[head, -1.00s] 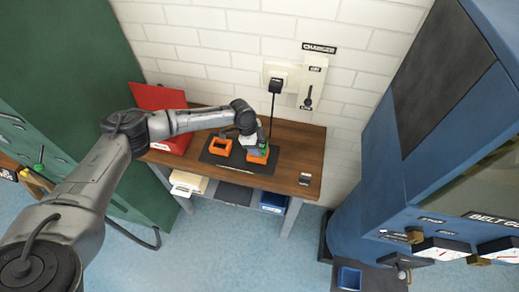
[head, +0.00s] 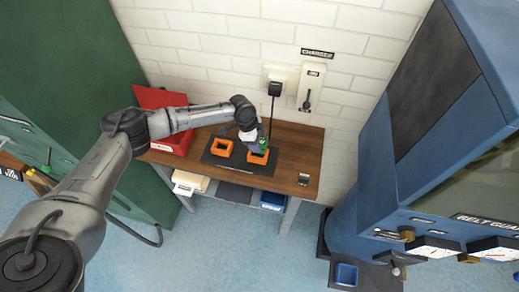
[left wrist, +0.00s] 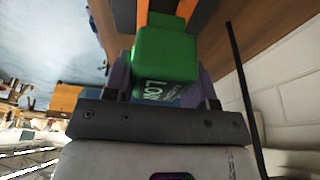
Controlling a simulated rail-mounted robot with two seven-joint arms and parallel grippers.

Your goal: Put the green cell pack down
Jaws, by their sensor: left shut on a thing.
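The green cell pack (left wrist: 165,55) is between the fingers of my left gripper (left wrist: 165,85) in the left wrist view, with white lettering on its near side. In the head view my left gripper (head: 250,140) is over the right-hand orange holder (head: 258,158) on the dark mat. The green pack (head: 264,144) shows small there, just above or at that holder; I cannot tell whether it touches. A second orange holder (head: 221,148) sits to the left on the mat and looks empty. My right gripper is not in view.
The wooden bench (head: 300,160) stands against a white brick wall. A red case (head: 165,130) is at its left end. A black cable hangs from the charger plug (head: 275,89) down behind the holder. A small dark item (head: 304,179) lies at the right front.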

